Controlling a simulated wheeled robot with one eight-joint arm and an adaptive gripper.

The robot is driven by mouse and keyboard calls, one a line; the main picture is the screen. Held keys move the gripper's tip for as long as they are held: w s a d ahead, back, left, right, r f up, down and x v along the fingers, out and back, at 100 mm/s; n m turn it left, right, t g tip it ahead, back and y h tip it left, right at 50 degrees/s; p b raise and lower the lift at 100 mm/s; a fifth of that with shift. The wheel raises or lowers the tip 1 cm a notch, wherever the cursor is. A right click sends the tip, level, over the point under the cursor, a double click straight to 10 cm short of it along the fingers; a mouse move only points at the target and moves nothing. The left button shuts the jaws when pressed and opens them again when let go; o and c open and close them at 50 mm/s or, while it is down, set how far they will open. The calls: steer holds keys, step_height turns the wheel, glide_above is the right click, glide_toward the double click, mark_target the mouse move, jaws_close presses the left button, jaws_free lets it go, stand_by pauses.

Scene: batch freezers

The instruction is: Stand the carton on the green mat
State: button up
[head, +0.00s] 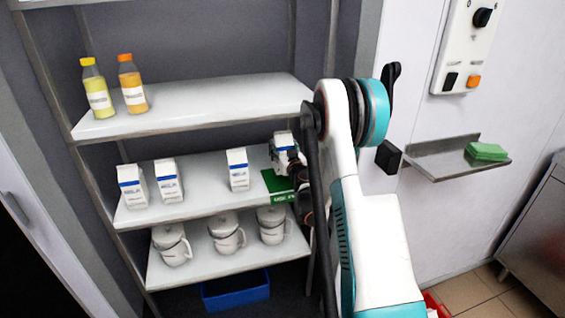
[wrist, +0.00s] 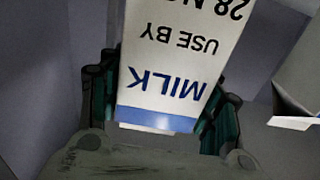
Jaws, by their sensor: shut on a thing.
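The milk carton (head: 281,152), white with a blue band, is at the right end of the middle shelf in the head view, over the back of the green mat (head: 279,197). It looks close to upright. I cannot tell whether its base touches the mat. My gripper (head: 294,168) is shut on it from the right, partly hidden by my own arm. In the wrist view the carton (wrist: 175,75) fills the middle, its print upside down, between the two dark green fingers of my gripper (wrist: 158,110).
Several more milk cartons stand left on the middle shelf (head: 205,205). Lidded mugs (head: 228,238) stand on the shelf below, and two bottles (head: 133,88) on the one above. A rack post is close right of the mat. A blue bin (head: 236,292) is underneath.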

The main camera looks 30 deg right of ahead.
step_height(320, 180, down, 4)
steer(key=shift+f+b, duration=0.1)
steer(key=shift+b, duration=0.7)
steer(key=shift+r, duration=0.2)
steer(key=o, duration=1.5)
steer(key=shift+f, duration=0.15)
